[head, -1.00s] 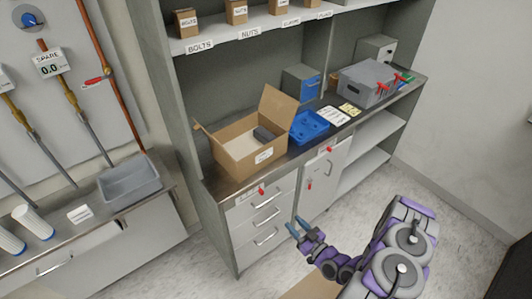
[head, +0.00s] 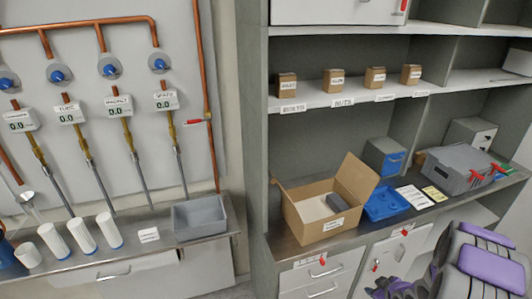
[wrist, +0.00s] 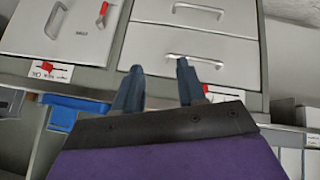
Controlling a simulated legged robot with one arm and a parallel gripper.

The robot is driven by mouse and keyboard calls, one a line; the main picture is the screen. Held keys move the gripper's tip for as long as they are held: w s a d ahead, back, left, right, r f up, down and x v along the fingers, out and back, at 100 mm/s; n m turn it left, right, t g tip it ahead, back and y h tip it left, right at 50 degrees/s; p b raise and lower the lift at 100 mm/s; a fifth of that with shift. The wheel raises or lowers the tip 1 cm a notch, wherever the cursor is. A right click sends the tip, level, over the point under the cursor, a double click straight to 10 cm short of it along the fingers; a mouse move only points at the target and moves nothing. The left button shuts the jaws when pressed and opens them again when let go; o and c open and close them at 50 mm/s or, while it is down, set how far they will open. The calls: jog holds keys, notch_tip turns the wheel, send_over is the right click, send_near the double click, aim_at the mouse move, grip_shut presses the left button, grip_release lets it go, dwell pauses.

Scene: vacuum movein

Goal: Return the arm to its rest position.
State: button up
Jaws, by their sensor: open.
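My gripper (wrist: 158,82) is open and empty in the wrist view, its two dark grey fingers spread apart. Behind the fingers are the cabinet's drawer fronts (wrist: 185,48), seen upside down. In the head view my purple and grey arm (head: 478,268) is folded at the bottom right corner, in front of the cabinet. The gripper's end lies low, at the frame's lower edge, and is mostly cut off there.
An open cardboard box (head: 312,222), a blue tray (head: 384,203) and a grey case (head: 455,170) stand on the cabinet counter. A grey bin (head: 200,218) and several white cylinders stand on the left bench. Small labelled boxes line the shelf above.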

jog(key=s+a+r+m+g+h, duration=0.25)
jog(key=s+r, duration=0.25)
jog(key=r, duration=0.5)
jog(key=s+a+r+m+g+h, duration=0.25)
jog(key=s+r, duration=0.25)
jog(key=r, duration=0.6)
jog(key=s+a+r+g+y, duration=0.1)
jog(key=s+a+r, duration=0.2)
jog(key=s+a, duration=0.3)
jog(key=s+a+r+m+g+y, duration=0.1)
jog(key=s+a+r, duration=0.3)
jog(key=s, duration=0.5)
jog(key=s+a+r+g+y, duration=0.2)
jog(key=s+a+r, duration=0.1)
jog(key=s+a, duration=0.5)
jog(key=shift+a+r+g, duration=0.15)
jog(key=shift+g, duration=0.15)
